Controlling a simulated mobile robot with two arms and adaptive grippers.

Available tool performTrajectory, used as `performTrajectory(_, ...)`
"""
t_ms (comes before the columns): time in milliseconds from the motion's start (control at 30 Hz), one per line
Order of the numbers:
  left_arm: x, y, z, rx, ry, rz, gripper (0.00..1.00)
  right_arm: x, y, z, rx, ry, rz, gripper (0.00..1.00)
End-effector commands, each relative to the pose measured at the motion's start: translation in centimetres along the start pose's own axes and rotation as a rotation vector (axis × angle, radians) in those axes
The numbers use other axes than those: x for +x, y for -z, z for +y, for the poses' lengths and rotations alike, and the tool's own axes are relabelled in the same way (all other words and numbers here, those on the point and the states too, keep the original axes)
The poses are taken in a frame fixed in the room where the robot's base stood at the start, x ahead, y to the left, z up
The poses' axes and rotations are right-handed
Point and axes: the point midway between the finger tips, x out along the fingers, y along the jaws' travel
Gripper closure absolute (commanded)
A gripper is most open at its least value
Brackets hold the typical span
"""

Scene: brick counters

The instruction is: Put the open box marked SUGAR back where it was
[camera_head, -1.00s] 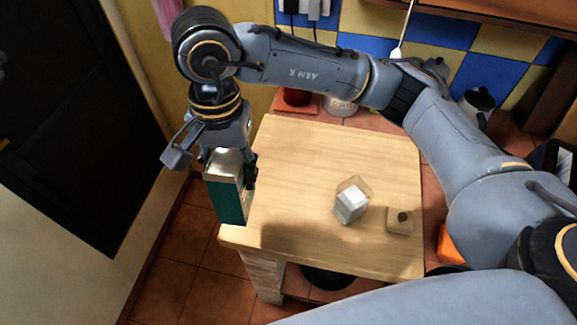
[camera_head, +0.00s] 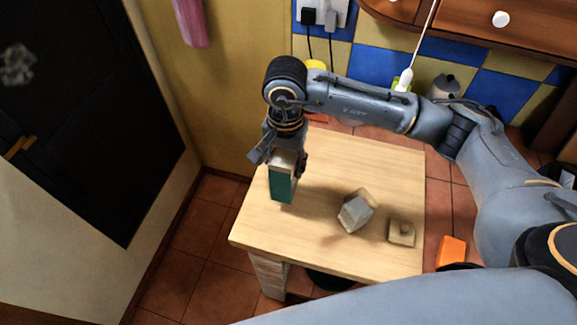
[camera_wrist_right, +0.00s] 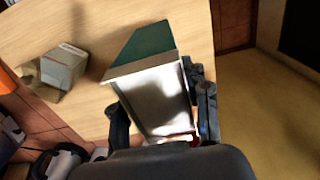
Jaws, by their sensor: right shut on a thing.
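My right gripper (camera_head: 284,150) points down and is shut on a green box (camera_head: 283,188) with a pale top. In the right wrist view, the fingers grip both sides of this green box (camera_wrist_right: 145,42), with a pale, shiny side between them. The head view shows it upright over the left part of the wooden table (camera_head: 330,250); I cannot tell if it touches the top. A pale box (camera_head: 354,214) with raised flaps stands to its right, also seen in the wrist view (camera_wrist_right: 66,66). No SUGAR marking is readable on either box. My left gripper is out of view.
A small beige block with a knob (camera_head: 401,233) sits at the table's right front. An orange object (camera_head: 452,249) is beyond the right edge. A kettle (camera_head: 443,87) stands at the back. Bare tabletop surrounds the held box.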

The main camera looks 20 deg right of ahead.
Motion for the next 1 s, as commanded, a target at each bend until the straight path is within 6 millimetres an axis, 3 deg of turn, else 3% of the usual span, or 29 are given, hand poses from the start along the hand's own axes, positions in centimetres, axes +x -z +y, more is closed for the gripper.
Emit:
performTrajectory(300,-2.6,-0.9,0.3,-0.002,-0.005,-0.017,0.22,3.4,0.7,0.4,0.000,-0.001,-0.002,1.00)
performTrajectory(733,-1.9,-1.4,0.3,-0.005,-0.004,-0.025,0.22,4.4,0.8,0.4,-0.001,0.001,0.001,1.00)
performTrajectory(767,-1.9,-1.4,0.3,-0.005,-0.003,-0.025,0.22,4.4,0.8,0.4,-0.001,0.000,0.000,0.52)
performTrajectory(867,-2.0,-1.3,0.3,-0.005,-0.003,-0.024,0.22,4.3,0.8,0.4,0.000,0.000,0.000,0.31)
performTrajectory(1000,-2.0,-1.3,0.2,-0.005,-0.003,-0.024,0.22,4.3,0.8,0.4,0.000,0.000,0.000,0.31)
